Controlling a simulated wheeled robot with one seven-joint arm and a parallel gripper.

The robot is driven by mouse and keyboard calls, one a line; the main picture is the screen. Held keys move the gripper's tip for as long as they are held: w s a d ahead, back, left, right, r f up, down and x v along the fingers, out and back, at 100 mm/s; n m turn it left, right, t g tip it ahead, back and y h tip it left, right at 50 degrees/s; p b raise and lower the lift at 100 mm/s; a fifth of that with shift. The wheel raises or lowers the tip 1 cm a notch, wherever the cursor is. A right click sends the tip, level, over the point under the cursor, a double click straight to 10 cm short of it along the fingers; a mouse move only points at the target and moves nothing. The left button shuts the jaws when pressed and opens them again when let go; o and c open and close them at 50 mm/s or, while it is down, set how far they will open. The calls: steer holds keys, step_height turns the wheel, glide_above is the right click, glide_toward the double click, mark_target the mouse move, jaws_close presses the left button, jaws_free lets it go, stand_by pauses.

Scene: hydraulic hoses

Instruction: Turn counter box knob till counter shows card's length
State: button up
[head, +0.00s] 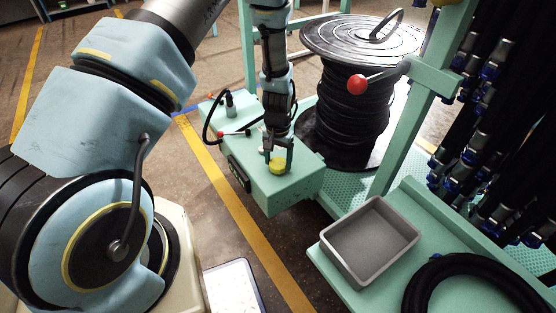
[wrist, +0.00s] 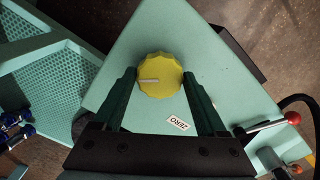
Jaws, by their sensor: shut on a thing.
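The mint-green counter box (head: 295,192) stands left of the hose reel. Its yellow knob (wrist: 160,70) is ribbed, with a pale pointer line running from its middle to the left in the wrist view. My gripper (head: 278,160) reaches down from above and is shut on the knob, one finger on each side. The dark counter window (head: 239,174) is on the box's front face; its greenish digits are too small to read. A white sheet or panel (head: 232,289) lies at the bottom of the head view; I cannot tell whether it is the card.
A ZERO label (wrist: 178,122) and a red-tipped lever (wrist: 285,119) are on the box. The hose reel (head: 352,110) stands behind. A grey tray (head: 368,240) and a coiled black hose (head: 470,285) lie on the green bench at right. Hoses hang at far right.

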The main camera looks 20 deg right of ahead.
steer(key=shift+w+d+n+p, duration=0.1)
steer(key=shift+n+p, duration=0.35)
steer(key=shift+n, duration=1.65)
stand_by(1.5)
steer(key=shift+n+p, duration=0.55)
steer(key=shift+n, duration=1.85)
stand_by(2.0)
